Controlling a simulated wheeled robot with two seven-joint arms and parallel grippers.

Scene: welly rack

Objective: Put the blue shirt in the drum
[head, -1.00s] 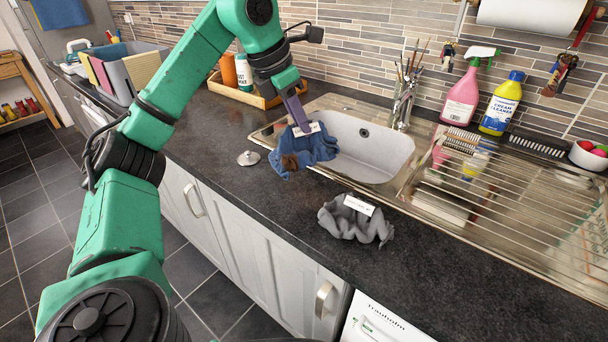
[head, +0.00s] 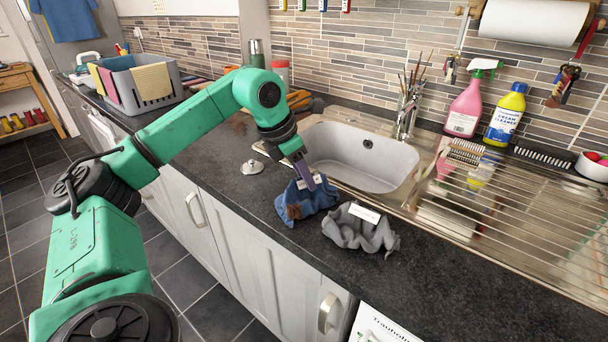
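A crumpled blue shirt (head: 316,201) with a brown patch and a white label is at the worktop's front edge, left of a grey cloth. My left gripper (head: 305,176) points down into the top of the blue shirt, its purple fingers pinching the fabric. The shirt hangs low, and I cannot tell whether it touches the worktop. The drum is not visible; only the top of a white appliance front (head: 378,326) marked "Trauholm" shows at the bottom edge. My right gripper is not in view.
A crumpled grey cloth (head: 362,236) with a white label lies beside the blue shirt. A sink (head: 365,160) is behind, with a drainer (head: 500,200) to its right. A round metal plug (head: 252,167) lies on the worktop. Another blue garment (head: 68,18) hangs at the upper left.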

